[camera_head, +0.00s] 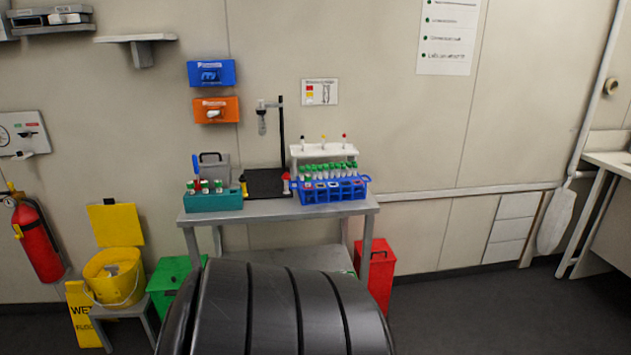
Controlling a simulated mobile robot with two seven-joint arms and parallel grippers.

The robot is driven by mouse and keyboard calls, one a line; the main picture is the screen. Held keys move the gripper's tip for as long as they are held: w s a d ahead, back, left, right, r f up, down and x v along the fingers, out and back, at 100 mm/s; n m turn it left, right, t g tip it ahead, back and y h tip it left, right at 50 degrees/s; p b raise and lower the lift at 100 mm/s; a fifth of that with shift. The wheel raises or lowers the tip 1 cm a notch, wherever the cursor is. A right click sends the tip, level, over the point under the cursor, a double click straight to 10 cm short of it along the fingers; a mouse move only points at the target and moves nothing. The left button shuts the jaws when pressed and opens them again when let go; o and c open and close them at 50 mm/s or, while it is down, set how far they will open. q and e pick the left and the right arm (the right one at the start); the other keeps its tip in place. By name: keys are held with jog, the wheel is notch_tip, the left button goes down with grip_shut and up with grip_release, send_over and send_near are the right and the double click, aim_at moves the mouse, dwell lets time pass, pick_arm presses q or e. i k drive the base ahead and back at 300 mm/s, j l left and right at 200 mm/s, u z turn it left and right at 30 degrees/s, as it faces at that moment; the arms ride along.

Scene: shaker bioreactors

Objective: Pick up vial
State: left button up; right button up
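Several vials with green caps (329,166) stand in a row by the blue rack (333,195) on the right part of a grey table (285,212). A white stand (323,150) behind them bears a few more vials, with black, yellow and red caps. A teal rack (213,202) at the table's left end holds several vials with green and red tops. The vials are small in view, and I cannot tell which one the task names. Neither of my grippers shows in this view.
A black stand with an upright post (281,130) is between the racks. A yellow bucket (113,277), a green bin (168,281) and a red bin (381,275) stand around the table. A fire extinguisher (37,240) hangs at the left. Floor to the right is clear.

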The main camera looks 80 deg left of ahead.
aim_at(306, 177)
jog(key=u, duration=1.45)
jog(key=j+u, duration=0.5)
jog(key=i+j+u, duration=0.2)
jog(key=j+u, duration=0.25)
